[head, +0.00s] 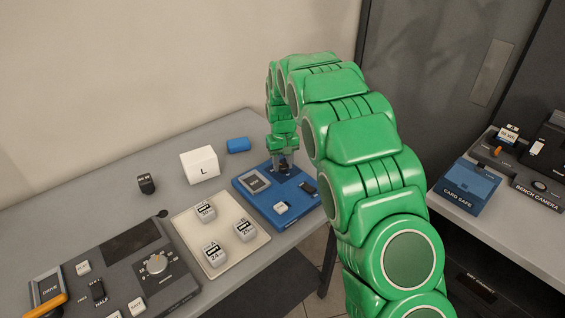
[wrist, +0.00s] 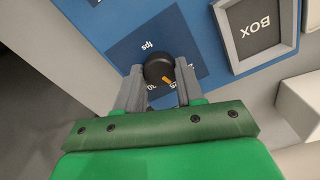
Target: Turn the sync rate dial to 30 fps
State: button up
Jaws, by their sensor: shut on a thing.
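The sync rate dial (wrist: 160,68) is a round black knob with an orange pointer mark, on a dark blue panel (wrist: 128,52) printed "fps". In the wrist view the mark points to the lower right, toward a partly hidden number. The numbers around the knob are mostly covered by my fingers, so I cannot read the setting. My gripper (wrist: 158,92) is shut on the dial, one finger on each side. In the head view my gripper (head: 283,166) reaches down onto the far part of the blue box (head: 250,203), largely hiding the dial.
The blue box also carries a framed "BOX" plate (wrist: 257,30) and a small white block (head: 281,208). A cream tray (head: 187,233) with several labelled cubes lies to its left. A white "L" block (head: 200,164) and a blue block (head: 238,145) stand behind.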

aim_at(283, 165)
jog(key=m, duration=0.6)
jog(key=shift+d+m, duration=0.1)
jog(key=shift+m, duration=0.2)
jog(key=m, duration=0.6)
dwell(0.4)
jog(key=o, duration=1)
jog(key=shift+o, duration=0.2)
notch_tip(283, 165, up, 8)
jog(key=shift+f, duration=0.15)
